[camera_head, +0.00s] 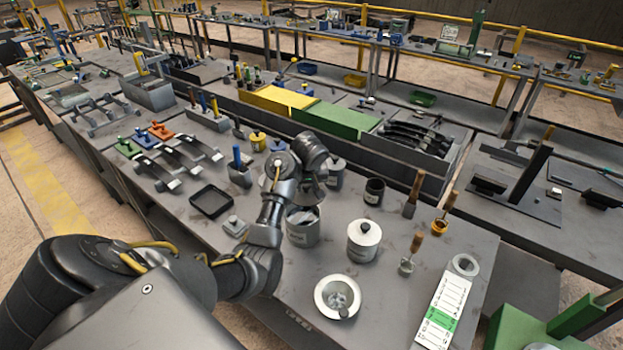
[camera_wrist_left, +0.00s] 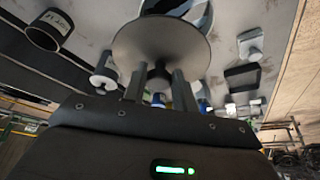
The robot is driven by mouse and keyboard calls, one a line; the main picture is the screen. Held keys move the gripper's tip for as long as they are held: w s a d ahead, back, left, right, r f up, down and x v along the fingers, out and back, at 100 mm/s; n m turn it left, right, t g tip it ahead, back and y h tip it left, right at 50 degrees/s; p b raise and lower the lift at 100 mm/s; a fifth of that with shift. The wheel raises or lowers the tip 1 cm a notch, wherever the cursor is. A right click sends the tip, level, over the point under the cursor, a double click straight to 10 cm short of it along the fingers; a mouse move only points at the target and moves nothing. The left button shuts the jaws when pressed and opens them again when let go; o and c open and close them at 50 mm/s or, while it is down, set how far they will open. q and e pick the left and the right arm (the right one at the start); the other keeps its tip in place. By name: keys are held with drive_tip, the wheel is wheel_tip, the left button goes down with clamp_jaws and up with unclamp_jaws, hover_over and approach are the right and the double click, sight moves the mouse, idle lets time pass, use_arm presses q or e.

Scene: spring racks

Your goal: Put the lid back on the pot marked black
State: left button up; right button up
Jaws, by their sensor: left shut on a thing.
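My left gripper (camera_head: 308,172) is shut on the knob of a round grey lid (camera_wrist_left: 160,42), seen close up in the left wrist view between the two fingers (camera_wrist_left: 158,78). In the head view the lid (camera_head: 313,193) is mostly hidden by the gripper and is just above and behind an open grey pot (camera_head: 303,238). The lid is apart from the pot's rim as far as I can tell. That pot has a label too small to read. A labelled pot (camera_head: 362,252) to its right wears a white lid with a dark knob. My right gripper is not in view.
A small dark open pot (camera_head: 374,191) stands behind, and a grey pot (camera_head: 336,178) is partly hidden by my arm. A white bowl (camera_head: 325,306), brushes (camera_head: 414,190) and a label card (camera_head: 444,312) lie nearby. A black tray (camera_head: 210,202) is at left.

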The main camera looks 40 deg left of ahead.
sight(302, 197)
use_arm(q)
drive_tip(key=shift+s+a+f, duration=0.1)
drive_tip(key=shift+s+a, duration=0.05)
drive_tip(key=shift+s, duration=0.5)
drive_tip(key=shift+s+a+f, duration=0.1)
drive_tip(key=shift+s+a, duration=0.05)
drive_tip(key=shift+s, duration=0.45)
drive_tip(key=f, duration=0.2)
drive_tip(key=w+f, duration=0.1)
drive_tip(key=f, duration=0.1)
drive_tip(key=shift+b, duration=0.3)
drive_tip(key=shift+s+f, duration=0.1)
drive_tip(key=shift+f, duration=0.15)
drive_tip(key=shift+f+b, duration=0.3)
drive_tip(key=shift+b, duration=0.1)
drive_tip(key=shift+f, duration=0.2)
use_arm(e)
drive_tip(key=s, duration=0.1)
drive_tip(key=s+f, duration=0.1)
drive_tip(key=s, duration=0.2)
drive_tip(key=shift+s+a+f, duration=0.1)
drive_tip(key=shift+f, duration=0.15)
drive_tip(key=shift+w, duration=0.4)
use_arm(q)
drive_tip(key=shift+s+d+f+p, duration=0.1)
drive_tip(key=shift+s+d+p, duration=0.15)
drive_tip(key=shift+p, duration=0.1)
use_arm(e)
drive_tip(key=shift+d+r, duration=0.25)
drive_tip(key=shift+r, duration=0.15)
